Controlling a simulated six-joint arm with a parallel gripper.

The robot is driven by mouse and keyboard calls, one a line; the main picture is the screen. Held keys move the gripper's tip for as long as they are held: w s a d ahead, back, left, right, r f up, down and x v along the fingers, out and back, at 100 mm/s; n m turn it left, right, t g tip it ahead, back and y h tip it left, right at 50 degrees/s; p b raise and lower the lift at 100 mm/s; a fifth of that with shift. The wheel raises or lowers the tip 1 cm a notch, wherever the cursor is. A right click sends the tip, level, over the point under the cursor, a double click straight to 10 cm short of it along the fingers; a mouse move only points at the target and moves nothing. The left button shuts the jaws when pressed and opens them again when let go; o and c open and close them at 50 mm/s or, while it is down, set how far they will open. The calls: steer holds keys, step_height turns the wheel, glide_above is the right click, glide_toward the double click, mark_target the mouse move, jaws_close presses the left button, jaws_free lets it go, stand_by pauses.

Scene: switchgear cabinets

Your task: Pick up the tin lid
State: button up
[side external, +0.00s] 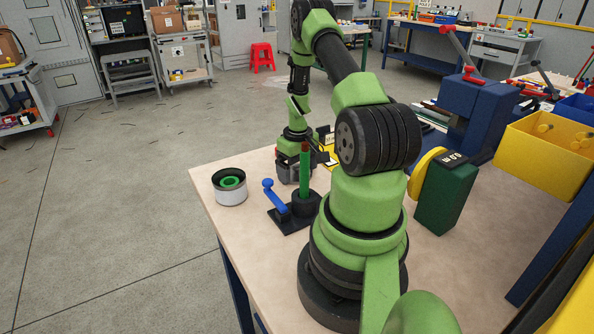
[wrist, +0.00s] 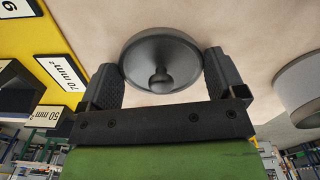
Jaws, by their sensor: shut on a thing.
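The tin lid (wrist: 160,50) is a round dark grey disc with a small knob, its knob side facing the wrist camera. My gripper (wrist: 161,72) has one finger on each side of the lid's rim and is shut on it. In the side external view my gripper (side external: 295,172) is low over the bench, partly behind a green upright rod, and the lid cannot be made out there. Whether the lid touches the bench is unclear. The open tin (side external: 231,198) is pale with a dark rim and a green ring inside. It also shows at the right of the wrist view (wrist: 303,88).
A black-based tool with a blue handle (side external: 274,196) and the green rod (side external: 304,172) stand close in front of my gripper. A yellow board with size labels (wrist: 62,40) is beside it. A dark green box (side external: 447,195) stands right. Bare bench (side external: 228,165) surrounds the tin.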

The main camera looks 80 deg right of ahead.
mark_target(296, 167)
steer(key=r, duration=0.9)
steer(key=shift+w+a+r, duration=0.15)
steer(key=shift+w+r, duration=0.1)
steer(key=w+a+r+n, duration=0.3)
steer(key=w+a+n, duration=0.3)
steer(key=w+a, duration=0.6)
steer(key=shift+d+f, duration=0.15)
steer(key=shift+f, duration=1.45)
steer(key=shift+d+f, duration=0.1)
steer(key=shift+f, duration=1.45)
steer(key=shift+f, duration=0.15)
steer(key=o, duration=0.6)
